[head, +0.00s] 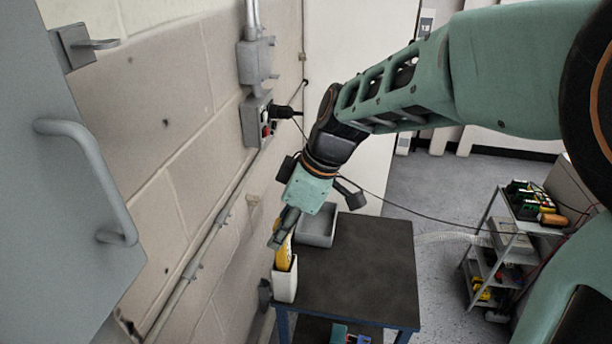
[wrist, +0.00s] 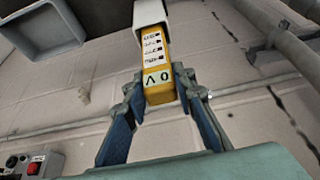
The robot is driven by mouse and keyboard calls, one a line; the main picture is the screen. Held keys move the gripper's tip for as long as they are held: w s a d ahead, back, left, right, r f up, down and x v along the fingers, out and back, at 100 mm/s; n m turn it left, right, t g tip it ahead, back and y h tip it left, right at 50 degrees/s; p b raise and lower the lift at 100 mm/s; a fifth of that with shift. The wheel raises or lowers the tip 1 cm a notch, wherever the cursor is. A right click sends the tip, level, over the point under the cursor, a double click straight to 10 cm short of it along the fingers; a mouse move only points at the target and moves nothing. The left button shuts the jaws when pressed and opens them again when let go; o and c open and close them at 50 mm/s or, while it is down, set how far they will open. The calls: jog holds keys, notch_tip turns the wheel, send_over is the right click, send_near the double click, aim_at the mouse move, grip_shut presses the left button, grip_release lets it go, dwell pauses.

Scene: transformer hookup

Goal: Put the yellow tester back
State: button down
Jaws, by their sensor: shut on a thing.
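The yellow tester (head: 284,255) stands with its lower part inside a white holder (head: 285,284) at the near left corner of the dark table. My gripper (head: 281,232) reaches down from above and is shut on the tester's upper end. In the wrist view, the tester (wrist: 156,68) shows its labelled face between the two fingers of my gripper (wrist: 158,82). Its far end goes into the mouth of the white holder (wrist: 149,12). How deep it sits inside is hidden.
A grey tray (head: 317,228) lies behind the holder on the dark table (head: 362,272). The block wall is close on the left, with a conduit (head: 205,245) along it. A plug with a cable (head: 283,112) sits in a wall box. A loaded cart (head: 503,252) stands at right.

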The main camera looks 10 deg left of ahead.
jog(key=shift+f, duration=1.95)
jog(key=c, duration=1.6)
grip_release()
jog(key=v, duration=1.2)
jog(key=shift+r, duration=0.15)
